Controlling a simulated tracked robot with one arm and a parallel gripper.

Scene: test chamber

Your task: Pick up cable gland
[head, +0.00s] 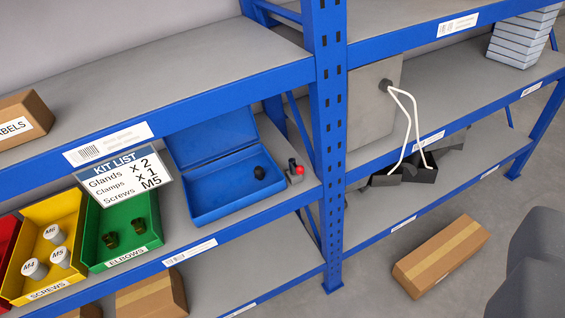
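No part is labelled as a cable gland. A small black rounded part (259,172) lies inside the open blue case (205,212) on the middle shelf; it may be a gland, but it is too small to be sure. A kit list card (120,178) above the bins reads Glands x 2, Clamps x 1, Screws M5. A dark grey shape at the lower right edge looks like part of my gripper (528,272). It is cut off by the frame, its fingertips do not show, and it is well away from the case.
A green bin (96,236) labelled ELBOWS holds two dark fittings. A yellow bin (48,212) labelled SCREWS holds white-capped containers. A blue upright (329,150) divides the shelves. A cardboard box (440,256) lies on the floor.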

